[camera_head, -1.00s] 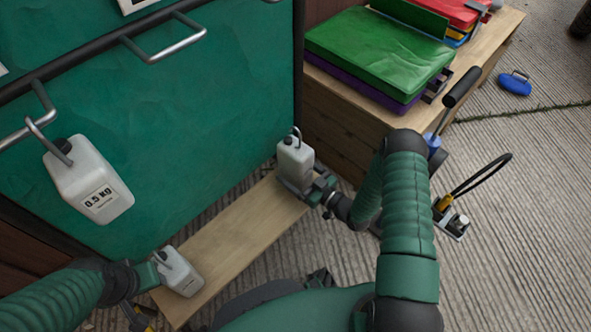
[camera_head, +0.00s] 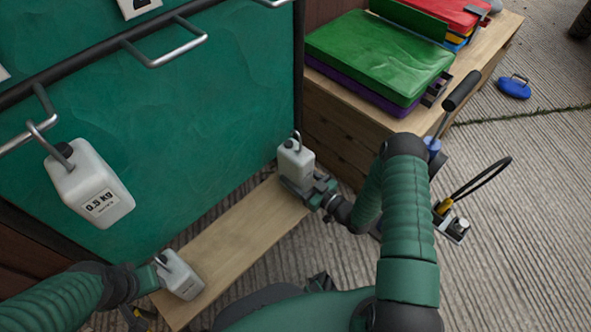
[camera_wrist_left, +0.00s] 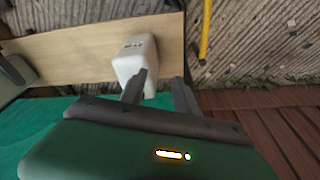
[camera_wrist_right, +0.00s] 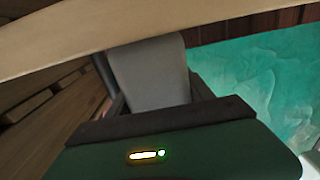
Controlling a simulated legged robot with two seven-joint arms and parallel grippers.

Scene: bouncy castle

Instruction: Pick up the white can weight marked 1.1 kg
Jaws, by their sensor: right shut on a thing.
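A white can weight (camera_head: 296,160) with a dark cap and metal hook stands upright at the far end of the wooden bench. My right gripper (camera_head: 309,190) is shut around its lower part. In the right wrist view the can (camera_wrist_right: 150,75) fills the space between the fingers. A second white can (camera_head: 181,278) is at the near end of the bench, beside my left gripper (camera_head: 155,270). In the left wrist view that can (camera_wrist_left: 134,60) shows just beyond the parted fingers, overlapped by one. The markings on both bench cans are too small to read.
A white can marked 0.5 kg (camera_head: 92,188) hangs from a metal rail on the green panel (camera_head: 215,120). Folded green, purple and red mats (camera_head: 375,55) lie on a wooden box at right. The bench middle (camera_head: 235,232) is bare.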

